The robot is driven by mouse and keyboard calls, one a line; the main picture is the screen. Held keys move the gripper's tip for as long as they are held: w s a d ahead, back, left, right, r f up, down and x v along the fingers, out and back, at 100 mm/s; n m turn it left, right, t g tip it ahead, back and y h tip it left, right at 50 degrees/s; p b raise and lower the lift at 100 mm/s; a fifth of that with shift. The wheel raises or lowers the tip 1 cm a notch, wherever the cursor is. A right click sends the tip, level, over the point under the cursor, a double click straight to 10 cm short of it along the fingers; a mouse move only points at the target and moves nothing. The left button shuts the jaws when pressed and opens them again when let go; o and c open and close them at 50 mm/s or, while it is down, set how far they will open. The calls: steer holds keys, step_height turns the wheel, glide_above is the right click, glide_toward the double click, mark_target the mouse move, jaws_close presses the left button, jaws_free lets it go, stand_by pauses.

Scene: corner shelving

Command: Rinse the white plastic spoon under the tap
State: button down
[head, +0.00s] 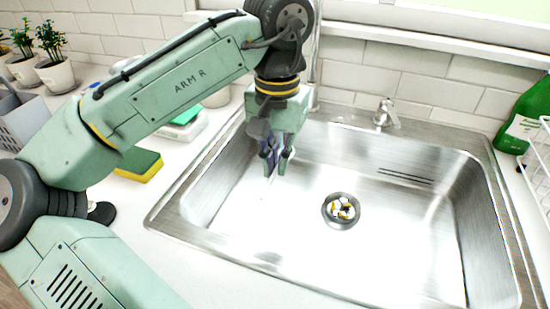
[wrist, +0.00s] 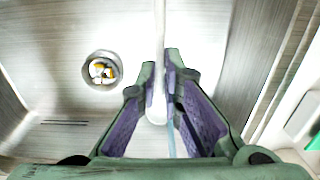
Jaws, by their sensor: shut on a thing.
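My gripper (head: 277,160) is over the left part of the steel sink, pointing down. In the wrist view its purple-lined fingers (wrist: 160,75) are closed around a slim white piece, the white plastic spoon (wrist: 156,105), which extends from between the fingertips toward the top of the picture. In the head view the spoon is hard to make out against the bright sink. A tall metal pipe (head: 316,60), seemingly the tap, stands behind my arm, which hides most of it. A thin bluish streak beside the spoon in the wrist view is unclear.
The sink (head: 300,240) has a drain (head: 341,210) holding several small white and orange bits, also in the wrist view (wrist: 102,70). A small metal fixture (head: 385,114) stands behind. A yellow-green sponge (head: 139,164) lies left; a green bottle (head: 522,118) and white rack are right.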

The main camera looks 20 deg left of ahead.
steer(key=shift+s, duration=0.1)
steer(key=s+a+p, duration=0.1)
steer(key=s+a, duration=0.1)
steer(key=s, duration=0.5)
steer(key=shift+s+a, duration=0.2)
steer(key=shift+a, duration=0.2)
steer(key=shift+r+p, duration=0.1)
steer(key=shift+p, duration=0.2)
stand_by(1.0)
steer(key=s+a+r+p, duration=0.1)
steer(key=s+r+p, duration=0.2)
steer(key=s+p, duration=0.1)
steer(key=shift+s+a+r+p, duration=0.35)
steer(key=shift+r, duration=0.05)
stand_by(0.6)
